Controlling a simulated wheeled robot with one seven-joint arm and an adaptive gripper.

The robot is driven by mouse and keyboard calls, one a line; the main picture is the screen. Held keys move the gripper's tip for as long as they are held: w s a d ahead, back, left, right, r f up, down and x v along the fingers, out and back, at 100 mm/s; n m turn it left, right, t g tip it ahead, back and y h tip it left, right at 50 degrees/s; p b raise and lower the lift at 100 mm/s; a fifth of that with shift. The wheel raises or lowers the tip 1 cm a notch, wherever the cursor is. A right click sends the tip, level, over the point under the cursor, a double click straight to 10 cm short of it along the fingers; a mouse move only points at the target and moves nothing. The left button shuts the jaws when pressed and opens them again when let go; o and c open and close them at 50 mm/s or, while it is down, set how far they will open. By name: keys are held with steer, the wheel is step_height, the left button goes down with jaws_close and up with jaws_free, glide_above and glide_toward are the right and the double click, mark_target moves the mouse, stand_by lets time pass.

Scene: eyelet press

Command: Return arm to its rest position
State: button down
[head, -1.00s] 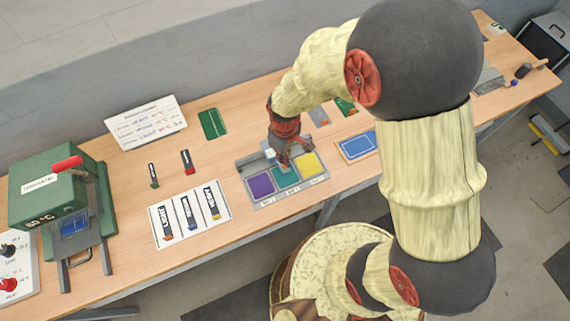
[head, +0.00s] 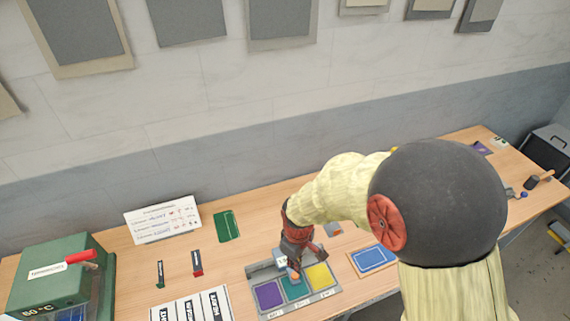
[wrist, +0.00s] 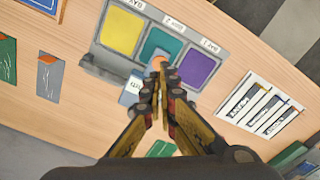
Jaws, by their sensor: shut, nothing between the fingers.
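My gripper (head: 300,257) is above the grey tray (head: 255,271) with purple, teal and yellow panels. In the wrist view my gripper (wrist: 161,88) has its fingers together, with nothing held between them. The fingertips overlap the teal panel (wrist: 160,46) from this camera. A small pale block with an orange top (wrist: 133,90) shows beside the fingers, partly hidden by them. My arm reaches in from the right in the head view and covers part of the table.
A green press (head: 55,275) with a red handle stands at the left. A white board (head: 162,219), a green card (head: 227,226), a labelled card (head: 192,306) and a blue card (head: 374,257) are on the table. The wall behind is clear at table height.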

steer(key=s+d+r+m+t+b, duration=0.5)
steer(key=s+d+r+m+b, duration=0.4)
steer(key=b, duration=0.7)
steer(key=s+d+r, duration=0.3)
steer(key=r, duration=0.1)
steer(key=shift+r+t, duration=0.25)
steer(key=shift+t, duration=0.05)
